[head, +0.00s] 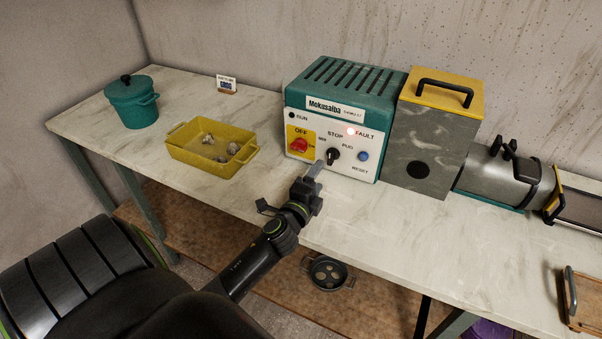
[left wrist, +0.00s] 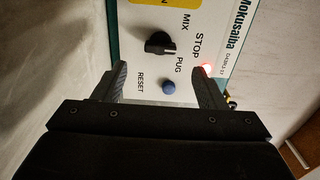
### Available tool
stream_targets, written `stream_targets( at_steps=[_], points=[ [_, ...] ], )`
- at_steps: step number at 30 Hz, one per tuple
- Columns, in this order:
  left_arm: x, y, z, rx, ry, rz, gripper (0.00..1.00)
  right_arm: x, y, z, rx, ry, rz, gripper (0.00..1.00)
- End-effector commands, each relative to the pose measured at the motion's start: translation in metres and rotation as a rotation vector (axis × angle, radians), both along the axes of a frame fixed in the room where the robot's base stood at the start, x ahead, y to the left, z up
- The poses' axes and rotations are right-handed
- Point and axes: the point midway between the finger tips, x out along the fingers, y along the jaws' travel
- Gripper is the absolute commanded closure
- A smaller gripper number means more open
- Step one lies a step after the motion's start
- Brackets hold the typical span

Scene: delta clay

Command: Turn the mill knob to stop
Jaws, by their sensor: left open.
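The mill control box (head: 345,105) is teal with a white front panel and stands at the back of the table. Its black mill knob (head: 332,156) sits below the labels MIX, STOP and PUG; which label it points to I cannot tell for sure. The knob (left wrist: 158,42) also shows in the left wrist view, ahead of the fingers. My left gripper (head: 313,172) is open in front of the panel, just left of and below the knob. In the left wrist view its fingers (left wrist: 162,74) are spread and empty, apart from the knob. My right gripper is out of view.
A red OFF switch (head: 298,146) is left of the knob; a blue RESET button (head: 362,156) is right. The FAULT light (head: 351,131) glows red. A grey, yellow-topped block (head: 430,140), yellow tray (head: 185,156) and teal pot (head: 133,105) stand nearby.

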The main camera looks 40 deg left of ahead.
Motion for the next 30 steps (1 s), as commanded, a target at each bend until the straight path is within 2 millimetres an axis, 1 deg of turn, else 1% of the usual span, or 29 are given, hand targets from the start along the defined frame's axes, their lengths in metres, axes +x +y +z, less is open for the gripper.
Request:
stream_targets(
  at_steps=[1, 6, 9, 13, 19, 30],
  points=[
    [-0.013, -0.003, -0.001, -0.001, 0.002, 0.001, 0.35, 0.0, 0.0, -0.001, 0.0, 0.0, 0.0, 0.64],
    [-0.047, -0.011, -0.002, -0.002, 0.001, 0.001, 0.35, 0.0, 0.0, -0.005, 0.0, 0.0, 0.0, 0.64],
    [-0.064, -0.015, -0.002, -0.002, 0.001, 0.001, 0.35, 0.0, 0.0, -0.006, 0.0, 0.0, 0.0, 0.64],
    [-0.08, -0.019, -0.002, -0.001, 0.002, 0.001, 0.35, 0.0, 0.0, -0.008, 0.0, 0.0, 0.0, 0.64],
    [-0.091, -0.022, 0.0, -0.001, 0.001, 0.001, 0.35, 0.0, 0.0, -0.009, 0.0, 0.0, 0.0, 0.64],
    [-0.091, -0.022, 0.0, -0.001, 0.0, 0.0, 0.35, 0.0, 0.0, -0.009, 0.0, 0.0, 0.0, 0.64]
  ],
)
